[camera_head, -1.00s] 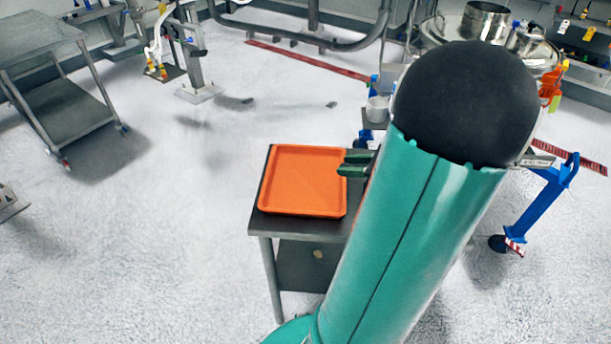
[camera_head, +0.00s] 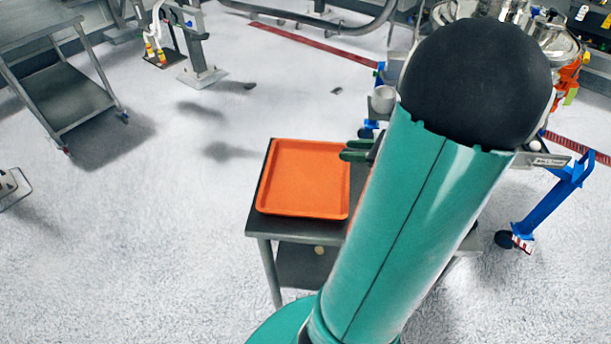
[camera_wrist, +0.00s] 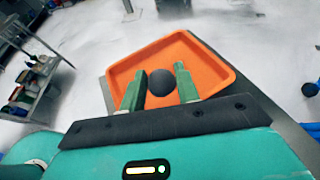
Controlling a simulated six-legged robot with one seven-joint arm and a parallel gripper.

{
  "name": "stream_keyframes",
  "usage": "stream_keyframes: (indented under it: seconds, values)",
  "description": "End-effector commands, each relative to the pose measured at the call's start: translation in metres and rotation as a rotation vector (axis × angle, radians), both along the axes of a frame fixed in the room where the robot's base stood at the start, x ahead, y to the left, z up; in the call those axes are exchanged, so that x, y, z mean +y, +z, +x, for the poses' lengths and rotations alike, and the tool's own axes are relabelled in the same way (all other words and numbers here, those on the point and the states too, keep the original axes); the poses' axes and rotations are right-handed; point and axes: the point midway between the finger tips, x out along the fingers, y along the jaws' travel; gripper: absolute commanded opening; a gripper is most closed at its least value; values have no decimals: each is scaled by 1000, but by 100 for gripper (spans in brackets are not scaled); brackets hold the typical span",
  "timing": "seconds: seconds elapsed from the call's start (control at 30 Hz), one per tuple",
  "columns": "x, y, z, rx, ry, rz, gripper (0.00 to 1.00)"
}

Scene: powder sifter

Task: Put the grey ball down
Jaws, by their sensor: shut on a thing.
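The grey ball (camera_wrist: 161,83) is dark and round. In the wrist view it sits between the two green fingers of my gripper (camera_wrist: 160,76), which is shut on it. Behind it is the orange tray (camera_wrist: 210,50), a shallow square with raised rims. In the head view the tray (camera_head: 304,180) looks empty, and my gripper's fingers (camera_head: 357,151) show at its upper right edge. The ball is hidden in that view by my arm. I cannot tell the ball's exact height over the tray.
The tray lies on a small dark table (camera_head: 264,226). A grey cart (camera_head: 75,105) stands at the upper left. Sifter equipment with a blue leg (camera_head: 553,200) stands at the right, with a small pale cup (camera_head: 383,99) near it. The floor left of the table is clear.

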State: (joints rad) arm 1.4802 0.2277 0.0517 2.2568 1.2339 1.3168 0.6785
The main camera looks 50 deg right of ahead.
Motion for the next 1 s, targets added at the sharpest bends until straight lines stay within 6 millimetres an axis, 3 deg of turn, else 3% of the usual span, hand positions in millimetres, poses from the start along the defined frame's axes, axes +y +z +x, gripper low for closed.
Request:
stream_keyframes:
  seconds: [0.4,0.6,1.0]
  values:
    - [39,-39,79,0,4,5,10]
    - [50,-76,106,1,3,7,10]
    - [56,-115,123,0,1,6,10]
